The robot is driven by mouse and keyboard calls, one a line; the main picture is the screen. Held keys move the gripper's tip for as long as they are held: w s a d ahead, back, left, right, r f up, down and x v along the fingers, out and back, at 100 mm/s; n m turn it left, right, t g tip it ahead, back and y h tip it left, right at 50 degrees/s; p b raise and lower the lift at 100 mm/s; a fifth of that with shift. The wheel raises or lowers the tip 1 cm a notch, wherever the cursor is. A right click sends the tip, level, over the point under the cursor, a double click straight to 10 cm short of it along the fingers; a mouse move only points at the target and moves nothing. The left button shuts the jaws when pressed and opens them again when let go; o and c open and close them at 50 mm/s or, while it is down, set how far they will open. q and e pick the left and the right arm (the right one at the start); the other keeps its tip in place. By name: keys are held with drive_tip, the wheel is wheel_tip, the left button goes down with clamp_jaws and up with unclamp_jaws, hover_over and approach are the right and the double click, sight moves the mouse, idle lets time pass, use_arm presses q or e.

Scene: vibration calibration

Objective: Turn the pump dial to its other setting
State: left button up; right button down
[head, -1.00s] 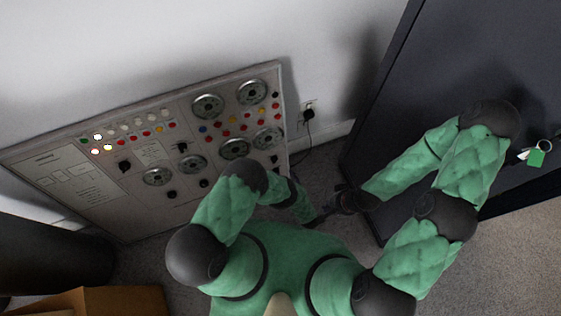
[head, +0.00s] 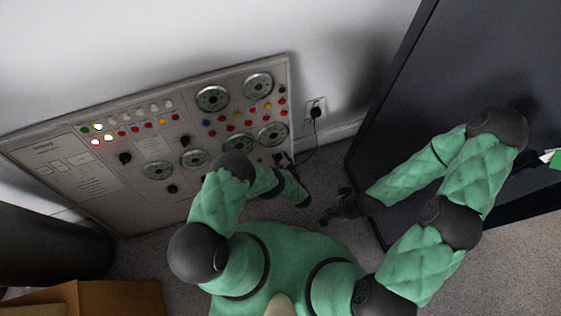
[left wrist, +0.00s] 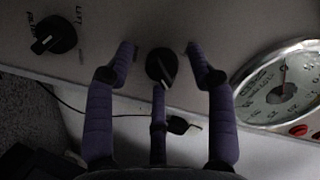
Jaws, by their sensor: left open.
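The grey control panel (head: 110,195) leans against the wall at the left of the head view. My left gripper (head: 284,158) is at its lower right edge. In the left wrist view its purple fingers (left wrist: 162,50) are spread open on both sides of a black knob (left wrist: 161,68), with a gap on each side. Another black dial (left wrist: 53,37) with lettering sits to the left in that view. I cannot read which is the pump dial. My right gripper (head: 336,206) is empty, its fingers apart, above the floor near the dark cabinet.
Round gauges (head: 212,98) and rows of coloured buttons cover the panel; one gauge (left wrist: 283,88) is close to my left gripper. A plug and cable (head: 316,112) are on the wall at right. The dark cabinet (head: 450,70) stands right, a cardboard box (head: 120,298) lower left.

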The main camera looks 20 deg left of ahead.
use_arm(q)
drive_tip(key=c, duration=1.1)
drive_tip(key=shift+n, duration=0.3)
drive_tip(key=n, duration=0.3)
drive_tip(key=shift+s+a+h, duration=0.1)
drive_tip(key=shift+s+h, duration=0.05)
drive_tip(key=shift+h, duration=0.25)
drive_tip(key=n, duration=0.4)
drive_tip(key=shift+f, duration=0.1)
drive_tip(key=n+h, duration=0.1)
drive_tip(key=n, duration=0.3)
drive_tip(key=shift+s+t, duration=0.1)
drive_tip(key=shift+t, duration=0.2)
drive_tip(key=n, duration=0.4)
drive_tip(key=shift+n+t+h, duration=0.3)
drive_tip(key=shift+n, duration=0.1)
clamp_jaws()
